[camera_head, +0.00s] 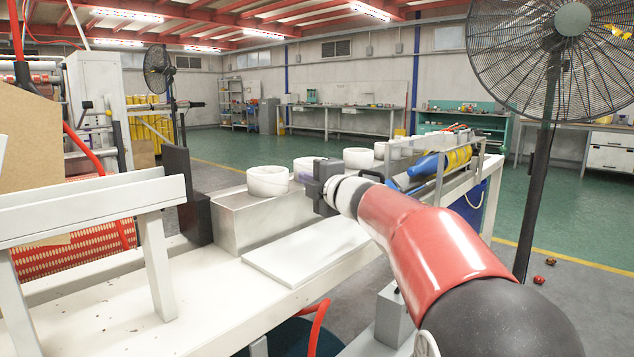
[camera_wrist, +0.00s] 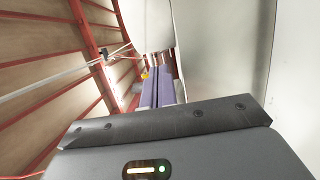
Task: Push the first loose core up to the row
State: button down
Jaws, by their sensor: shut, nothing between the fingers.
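Several white ring-shaped cores stand on a long grey metal block. The nearest white core (camera_head: 267,181) is at the left. A second core (camera_head: 303,165) is partly hidden behind my gripper (camera_head: 317,190). A third core (camera_head: 357,158) stands farther back to the right. Gaps show between these cores. My gripper is shut and empty, at the block's right side, close to the second core in the picture. I cannot tell whether it touches it. In the wrist view a pale smooth surface (camera_wrist: 222,50) fills the right side close up; I cannot tell what it is.
The metal block (camera_head: 245,222) sits on a white bench (camera_head: 150,325), with a dark upright plate (camera_head: 186,195) at its left end. A white flat board (camera_head: 305,252) lies in front. A rack with blue and yellow rolls (camera_head: 445,162) is at the right. A tall fan (camera_head: 572,20) stands beyond.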

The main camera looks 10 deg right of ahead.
aim_at(300, 186)
jog(key=shift+x, duration=1.8)
jog(key=shift+w+d+r+p, duration=0.1)
jog(key=shift+w+d+p, duration=0.35)
jog(key=shift+d+p, duration=0.15)
jog(key=shift+w+d+r+p, duration=0.1)
jog(key=shift+w+d+p, duration=0.35)
jog(key=shift+d+p, duration=0.2)
jog(key=shift+w+d+f, duration=0.1)
jog(key=shift+w+d, duration=0.1)
jog(key=shift+d, duration=0.1)
jog(key=shift+f, duration=0.1)
jog(key=shift+s, duration=0.1)
